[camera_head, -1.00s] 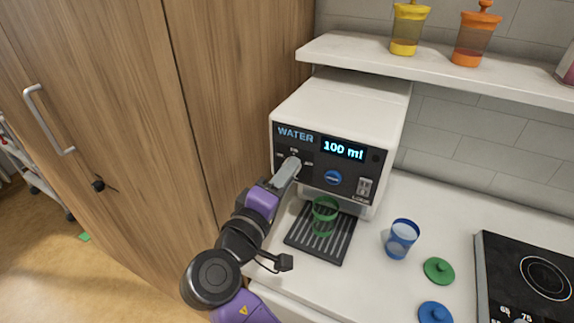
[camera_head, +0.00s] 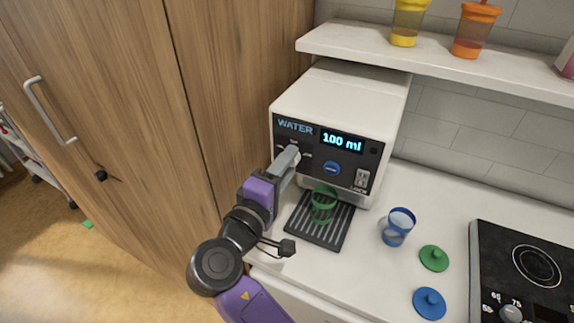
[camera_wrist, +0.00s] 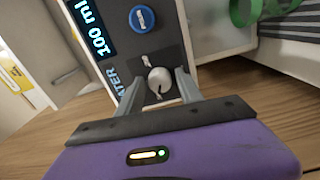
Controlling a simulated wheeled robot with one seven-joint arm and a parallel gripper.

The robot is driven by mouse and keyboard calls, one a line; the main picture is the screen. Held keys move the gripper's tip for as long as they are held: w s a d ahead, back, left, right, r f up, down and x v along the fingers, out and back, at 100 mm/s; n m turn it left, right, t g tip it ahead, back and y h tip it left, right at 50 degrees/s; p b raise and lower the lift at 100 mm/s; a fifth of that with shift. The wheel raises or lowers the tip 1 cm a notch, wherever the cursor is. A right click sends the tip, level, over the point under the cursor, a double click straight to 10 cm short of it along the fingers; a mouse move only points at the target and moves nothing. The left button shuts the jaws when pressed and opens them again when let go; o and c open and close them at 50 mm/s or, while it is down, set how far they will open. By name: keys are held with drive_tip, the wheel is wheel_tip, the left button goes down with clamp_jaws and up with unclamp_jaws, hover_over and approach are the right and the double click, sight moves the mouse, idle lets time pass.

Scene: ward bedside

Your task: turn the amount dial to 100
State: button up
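The water dispenser (camera_head: 340,95) shows "100 ml" on its lit display (camera_head: 342,141); the display also shows in the wrist view (camera_wrist: 92,28). The amount dial (camera_wrist: 160,80) is a pale round knob on the dark panel, with small marks around it too blurred to read. My gripper (camera_head: 290,157) is at the panel's left side, in front of the dial, and mostly hides it in the head view. In the wrist view my gripper (camera_wrist: 160,82) has its two fingers apart, one on each side of the dial, with gaps visible; it looks open.
A blue button (camera_head: 332,169) and a lock switch (camera_head: 361,178) are right of the dial. A green cup (camera_head: 323,204) stands on the drip tray (camera_head: 318,237) below. A blue cup (camera_head: 397,227) stands on the counter. A wooden cabinet (camera_head: 120,120) is close on the left.

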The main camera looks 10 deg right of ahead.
drive_tip(key=shift+o, duration=0.4)
drive_tip(key=b+v, duration=0.2)
drive_tip(key=v, duration=0.5)
drive_tip(key=shift+s+a, duration=0.2)
drive_tip(key=shift+s, duration=0.15)
